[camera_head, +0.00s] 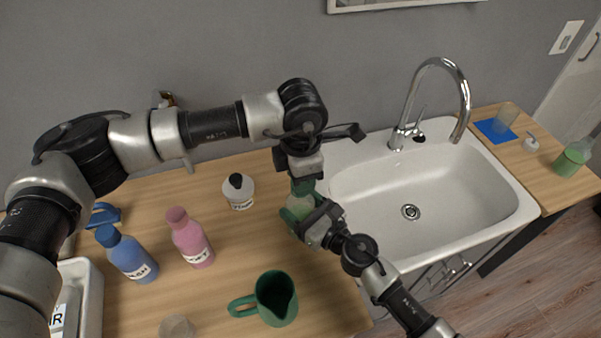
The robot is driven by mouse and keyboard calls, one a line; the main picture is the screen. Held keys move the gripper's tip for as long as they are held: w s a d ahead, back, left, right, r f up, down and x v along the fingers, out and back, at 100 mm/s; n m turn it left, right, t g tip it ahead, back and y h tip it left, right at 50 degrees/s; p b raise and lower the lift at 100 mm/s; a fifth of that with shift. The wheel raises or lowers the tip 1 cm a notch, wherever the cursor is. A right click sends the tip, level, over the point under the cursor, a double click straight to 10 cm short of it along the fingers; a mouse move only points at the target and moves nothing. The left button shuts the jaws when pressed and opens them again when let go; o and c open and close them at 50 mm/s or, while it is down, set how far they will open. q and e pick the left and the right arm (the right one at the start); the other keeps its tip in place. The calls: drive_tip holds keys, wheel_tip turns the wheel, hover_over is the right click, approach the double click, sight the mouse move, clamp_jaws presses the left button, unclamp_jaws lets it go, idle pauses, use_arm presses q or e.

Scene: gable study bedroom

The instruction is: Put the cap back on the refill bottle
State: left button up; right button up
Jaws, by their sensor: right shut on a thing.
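My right gripper (305,222) comes in from the lower right and is shut on a pale, green-tinted bottle (299,206) at the counter's right part, beside the sink. The gripper hides much of this bottle; I cannot read a label on it. My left gripper (302,178) points down right above the bottle. A dark green piece (303,187), which looks like a cap, sits between the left gripper and the bottle top. I cannot tell whether the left fingers are closed on it or whether it touches the bottle.
A blue bottle (133,258), a pink bottle (192,243) and a white black-capped bottle (239,192) stand to the left. A green jug (275,299) and a clear cup (177,328) are in front. The sink (452,181) is right; a white tray (91,298) is lower left.

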use_arm(q)
drive_tip(key=shift+f, duration=0.25)
use_arm(e)
clamp_jaws()
use_arm(q)
drive_tip(key=m, duration=0.4)
drive_tip(key=shift+m, duration=0.4)
drive_tip(key=m, duration=1.5)
drive_tip(key=shift+m, duration=0.4)
drive_tip(key=m, duration=0.5)
drive_tip(key=shift+f+m, duration=0.1)
drive_tip(key=shift+m, duration=0.3)
drive_tip(key=m, duration=0.3)
drive_tip(key=shift+m, duration=0.4)
drive_tip(key=m, duration=0.3)
drive_tip(key=shift+w+m, duration=0.1)
drive_tip(key=shift+m, duration=0.2)
